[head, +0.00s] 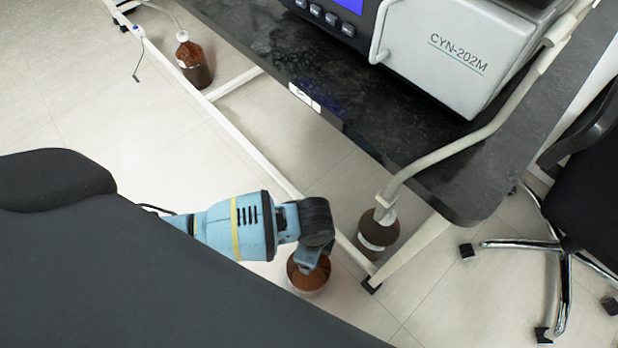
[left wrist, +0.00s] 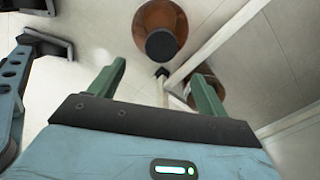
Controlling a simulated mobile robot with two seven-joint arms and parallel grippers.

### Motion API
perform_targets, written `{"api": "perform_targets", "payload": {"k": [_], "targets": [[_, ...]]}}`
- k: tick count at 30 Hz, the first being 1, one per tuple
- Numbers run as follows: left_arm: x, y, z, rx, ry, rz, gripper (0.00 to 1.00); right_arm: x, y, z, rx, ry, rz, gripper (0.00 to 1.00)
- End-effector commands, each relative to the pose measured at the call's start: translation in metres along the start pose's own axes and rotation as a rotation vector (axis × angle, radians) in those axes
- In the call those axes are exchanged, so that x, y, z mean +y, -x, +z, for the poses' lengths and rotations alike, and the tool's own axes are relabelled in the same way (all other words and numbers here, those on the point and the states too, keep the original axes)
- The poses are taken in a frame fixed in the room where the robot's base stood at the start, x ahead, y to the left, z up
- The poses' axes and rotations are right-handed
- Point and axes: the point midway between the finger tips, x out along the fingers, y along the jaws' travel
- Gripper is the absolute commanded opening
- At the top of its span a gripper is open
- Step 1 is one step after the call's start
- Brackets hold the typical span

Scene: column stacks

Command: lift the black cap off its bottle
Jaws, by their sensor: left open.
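The brown bottle (head: 309,277) stands on the floor in the head view, partly covered by my left arm, which hides its cap. In the left wrist view the bottle (left wrist: 160,18) is at the top, and its round black cap (left wrist: 161,45) faces the camera. My left gripper (left wrist: 159,71) is open, with its two green fingers apart and nothing between them. The cap lies beyond the fingertips, roughly in line with the gap. In the head view my left gripper (head: 308,258) is above the bottle, with its fingertips hidden. My right gripper is not clearly seen.
A second brown bottle (head: 378,231) with a tube stands beside the white table frame (head: 240,150); it shows behind the right finger in the wrist view (left wrist: 208,88). A third bottle (head: 194,64) is farther back. A black chair (head: 590,170) stands at right.

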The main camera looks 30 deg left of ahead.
Motion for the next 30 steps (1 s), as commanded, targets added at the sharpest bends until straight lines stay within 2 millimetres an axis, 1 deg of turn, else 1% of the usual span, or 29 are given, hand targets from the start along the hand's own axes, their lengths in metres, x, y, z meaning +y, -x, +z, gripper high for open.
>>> {"api": "perform_targets", "payload": {"k": [8,16,23,26,30], "targets": [[0.000,-0.001,0.000,0.000,0.000,0.000,0.77,0.001,-0.002,-0.003,0.007,0.002,0.001,0.36],[0.000,-0.026,0.001,-0.001,0.000,0.002,0.77,0.001,-0.011,0.006,-0.006,0.001,-0.001,0.36],[0.000,-0.030,0.002,0.000,0.000,0.000,0.77,0.001,-0.010,0.011,-0.016,-0.001,-0.002,0.36],[0.000,-0.040,0.004,-0.001,0.000,0.001,0.77,0.000,-0.014,0.018,-0.027,-0.003,-0.004,0.36],[0.001,-0.061,0.010,-0.003,0.000,0.004,0.77,0.000,-0.025,0.027,-0.040,-0.005,-0.006,0.36]]}}
